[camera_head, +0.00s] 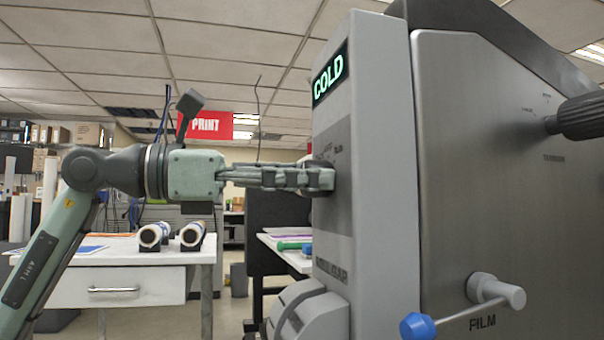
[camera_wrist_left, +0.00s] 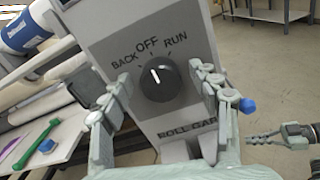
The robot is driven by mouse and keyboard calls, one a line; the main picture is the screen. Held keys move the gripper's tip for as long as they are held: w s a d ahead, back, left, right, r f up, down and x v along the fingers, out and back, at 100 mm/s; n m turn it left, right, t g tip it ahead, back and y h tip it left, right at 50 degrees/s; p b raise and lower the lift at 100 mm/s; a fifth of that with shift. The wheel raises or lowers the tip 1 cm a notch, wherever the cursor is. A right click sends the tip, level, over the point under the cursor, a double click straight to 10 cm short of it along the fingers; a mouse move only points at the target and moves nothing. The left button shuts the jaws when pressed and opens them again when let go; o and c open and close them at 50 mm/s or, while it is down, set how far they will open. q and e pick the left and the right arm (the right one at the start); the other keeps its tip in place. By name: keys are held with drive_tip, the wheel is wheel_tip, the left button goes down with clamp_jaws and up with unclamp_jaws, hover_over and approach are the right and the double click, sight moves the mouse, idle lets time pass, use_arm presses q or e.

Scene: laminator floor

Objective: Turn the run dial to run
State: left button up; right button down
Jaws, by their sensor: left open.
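The run dial (camera_wrist_left: 158,80) is a round black knob on the grey panel, marked BACK, OFF and RUN. Its white pointer line aims up and slightly left, at OFF. My left gripper (camera_head: 322,180) reaches in from the left to the panel face in the head view, where its fingers hide the dial. In the left wrist view my left gripper (camera_wrist_left: 164,80) is open, with one finger on each side of the dial; gaps show between fingers and knob. What looks like my right gripper (camera_wrist_left: 272,138) shows at the right edge; its jaw state is unclear.
The laminator's display (camera_head: 330,76) reads COLD. A blue-knobbed lever (camera_head: 417,326) sits by the FILM label, and a black handle (camera_head: 580,116) sticks out at right. A white table (camera_head: 140,255) with rolls stands at left. A green tool (camera_wrist_left: 38,142) lies on a side table.

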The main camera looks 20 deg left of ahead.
use_arm(q)
drive_tip(key=c, duration=1.2)
drive_tip(key=shift+o, duration=0.2)
